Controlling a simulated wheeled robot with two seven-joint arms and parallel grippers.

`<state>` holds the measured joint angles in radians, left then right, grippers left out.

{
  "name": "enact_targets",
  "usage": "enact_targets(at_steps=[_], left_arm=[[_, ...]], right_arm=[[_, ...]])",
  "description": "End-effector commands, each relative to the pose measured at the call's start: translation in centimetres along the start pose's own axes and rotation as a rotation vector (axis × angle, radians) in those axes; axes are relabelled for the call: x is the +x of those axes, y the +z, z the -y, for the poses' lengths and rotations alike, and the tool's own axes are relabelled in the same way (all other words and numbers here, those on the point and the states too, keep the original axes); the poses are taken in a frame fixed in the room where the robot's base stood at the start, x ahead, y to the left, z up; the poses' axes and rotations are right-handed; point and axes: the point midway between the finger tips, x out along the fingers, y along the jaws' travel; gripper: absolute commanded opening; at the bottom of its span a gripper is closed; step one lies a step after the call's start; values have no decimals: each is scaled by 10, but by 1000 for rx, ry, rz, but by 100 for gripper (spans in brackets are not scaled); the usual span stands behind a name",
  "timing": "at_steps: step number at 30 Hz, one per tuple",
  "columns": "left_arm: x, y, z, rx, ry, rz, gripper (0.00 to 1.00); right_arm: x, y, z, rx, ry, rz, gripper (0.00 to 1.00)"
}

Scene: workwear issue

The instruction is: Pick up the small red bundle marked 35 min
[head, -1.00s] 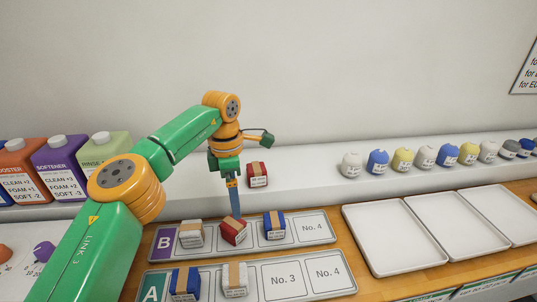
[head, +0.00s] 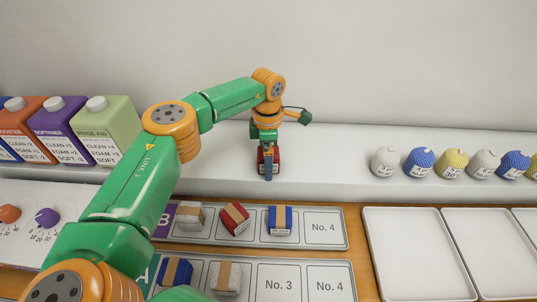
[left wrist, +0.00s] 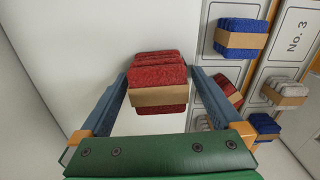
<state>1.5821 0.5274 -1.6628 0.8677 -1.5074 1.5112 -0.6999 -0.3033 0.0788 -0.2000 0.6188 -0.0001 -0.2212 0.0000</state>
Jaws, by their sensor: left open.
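A small red bundle with a tan band (head: 261,160) stands on the white ledge behind the trays, partly hidden by my gripper. My left gripper (head: 268,168) is at it, open, pointing down. In the left wrist view the red bundle (left wrist: 158,75) sits between the two blue fingers, which are not closed on it. I cannot tell whether either finger touches it. A second red bundle (head: 234,218) lies tilted in tray B; it also shows in the left wrist view (left wrist: 225,87). The minute marks are too small to read. My right gripper is not in view.
Tray B (head: 324,243) also holds a white and a blue bundle; tray A (head: 280,268) in front holds a blue and a white one. Empty white trays (head: 415,250) lie at the right. Bottles (head: 105,125) stand left, several knit balls (head: 420,160) right on the ledge.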

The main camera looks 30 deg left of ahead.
Motion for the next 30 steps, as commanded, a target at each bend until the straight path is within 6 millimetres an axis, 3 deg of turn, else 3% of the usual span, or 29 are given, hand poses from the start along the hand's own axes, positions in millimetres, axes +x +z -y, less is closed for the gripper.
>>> enact_targets(at_steps=[5,12,15,24,28,30], left_arm=[[1,0,0,0,1,0,97],[0,0,0,-1,0,0,32],[0,0,0,-1,0,0,11],[-4,0,-1,-1,2,2,11],[-26,1,-1,-2,6,5,11],[-41,0,12,5,3,6,11]], right_arm=[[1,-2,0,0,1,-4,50],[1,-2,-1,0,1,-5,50],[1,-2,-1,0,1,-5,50],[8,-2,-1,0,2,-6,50],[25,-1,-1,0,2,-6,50],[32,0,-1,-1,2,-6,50]])
